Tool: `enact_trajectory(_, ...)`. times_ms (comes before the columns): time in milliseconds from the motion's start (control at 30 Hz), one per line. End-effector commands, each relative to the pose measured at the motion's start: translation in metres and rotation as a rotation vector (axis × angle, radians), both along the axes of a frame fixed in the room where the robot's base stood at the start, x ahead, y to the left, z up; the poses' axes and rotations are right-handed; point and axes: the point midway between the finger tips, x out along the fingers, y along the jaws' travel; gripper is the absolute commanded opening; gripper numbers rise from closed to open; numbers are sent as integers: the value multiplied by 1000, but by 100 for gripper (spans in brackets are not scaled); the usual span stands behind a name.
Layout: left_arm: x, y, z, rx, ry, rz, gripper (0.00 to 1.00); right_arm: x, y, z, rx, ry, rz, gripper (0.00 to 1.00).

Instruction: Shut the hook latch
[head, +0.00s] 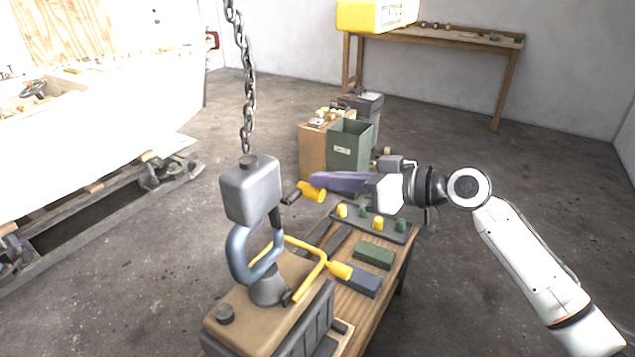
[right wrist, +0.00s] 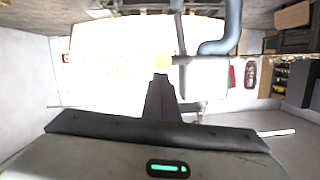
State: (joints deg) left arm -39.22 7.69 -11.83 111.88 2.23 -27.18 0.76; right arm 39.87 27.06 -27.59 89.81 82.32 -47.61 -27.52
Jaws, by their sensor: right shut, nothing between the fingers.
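A grey hook block (head: 252,190) hangs from a chain (head: 246,80). Below it is a blue-grey hook (head: 238,252), which also shows in the right wrist view (right wrist: 230,30). A short dark piece (head: 275,218) under the block, on the hook's open side, looks like the latch; its exact position is hard to tell. The hook's lower end is at a grey fitting (head: 268,286) on a tan-topped machine. My right gripper (head: 316,179) is shut and empty, right of the hook and apart from it, fingers pointing left. My left gripper is out of view.
A yellow bent bar (head: 318,268) rises beside the hook. The bench below the gripper holds a rack (head: 372,222) of yellow and green pegs, a green block (head: 374,255) and a dark block (head: 358,281). Bins (head: 349,150) stand behind.

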Motion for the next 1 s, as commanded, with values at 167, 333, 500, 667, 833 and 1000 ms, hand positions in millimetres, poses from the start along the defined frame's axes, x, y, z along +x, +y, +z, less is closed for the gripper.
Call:
enact_trajectory(167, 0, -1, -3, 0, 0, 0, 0, 2, -1, -3, 30, 40, 0, 0)
enact_trajectory(333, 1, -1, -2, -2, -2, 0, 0, 2, -1, -4, 40, 55, 0, 0)
enact_trajectory(500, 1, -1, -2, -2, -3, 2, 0, 2, -1, -4, 41, 58, 0, 0)
enact_trajectory(667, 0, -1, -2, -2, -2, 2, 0, 2, -1, -4, 40, 57, 0, 0)
enact_trajectory(833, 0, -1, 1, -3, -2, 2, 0, 2, -2, 0, 40, 56, -1, 0)
enact_trajectory(1000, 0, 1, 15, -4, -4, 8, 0, 5, -6, 28, 42, 54, -4, 0)
